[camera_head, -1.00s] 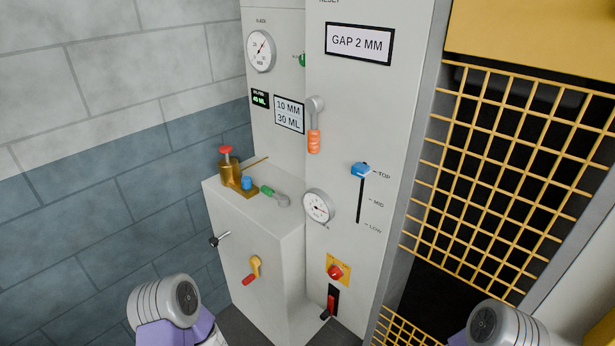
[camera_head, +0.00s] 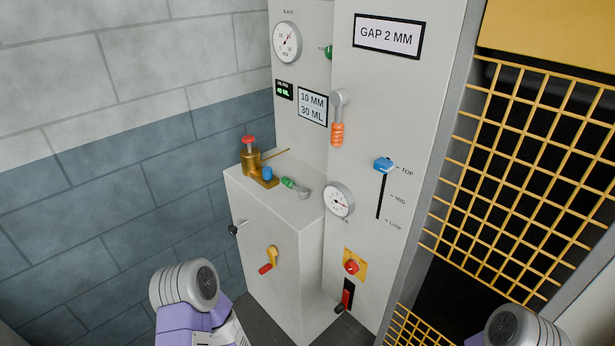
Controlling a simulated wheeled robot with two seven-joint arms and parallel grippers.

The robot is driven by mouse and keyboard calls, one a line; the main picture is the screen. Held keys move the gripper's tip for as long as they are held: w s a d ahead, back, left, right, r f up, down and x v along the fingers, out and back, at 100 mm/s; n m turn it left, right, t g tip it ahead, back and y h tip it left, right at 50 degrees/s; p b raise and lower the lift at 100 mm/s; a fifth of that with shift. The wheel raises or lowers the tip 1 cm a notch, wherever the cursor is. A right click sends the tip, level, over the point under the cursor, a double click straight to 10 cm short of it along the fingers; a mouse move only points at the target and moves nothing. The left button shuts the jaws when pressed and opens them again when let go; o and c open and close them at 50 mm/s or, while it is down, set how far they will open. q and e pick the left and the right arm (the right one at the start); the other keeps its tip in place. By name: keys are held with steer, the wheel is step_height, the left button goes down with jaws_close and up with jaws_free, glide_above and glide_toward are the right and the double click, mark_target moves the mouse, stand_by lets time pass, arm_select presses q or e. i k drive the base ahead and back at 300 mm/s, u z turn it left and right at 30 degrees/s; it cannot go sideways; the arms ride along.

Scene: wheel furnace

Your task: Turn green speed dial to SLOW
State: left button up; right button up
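A green knob (camera_head: 328,52) shows partly at the left edge of the tall grey front panel (camera_head: 400,90); the panel hides the rest, and I cannot tell whether it is the speed dial. A lever with a green grip (camera_head: 288,183) lies on top of the lower grey cabinet (camera_head: 260,210). No SLOW marking is readable. Only links of my arms show at the bottom of the view. Neither gripper is in view.
The panel carries an orange-handled lever (camera_head: 338,133), a blue slider (camera_head: 384,163), a gauge (camera_head: 338,199) and a red knob (camera_head: 351,266). A brass device (camera_head: 252,165) stands on the cabinet. Yellow mesh (camera_head: 520,170) is at right, a block wall (camera_head: 100,150) at left.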

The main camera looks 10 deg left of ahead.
mark_target(329, 49)
steer(key=u, duration=1.95)
steer(key=i, duration=1.8)
steer(key=z, duration=3.55)
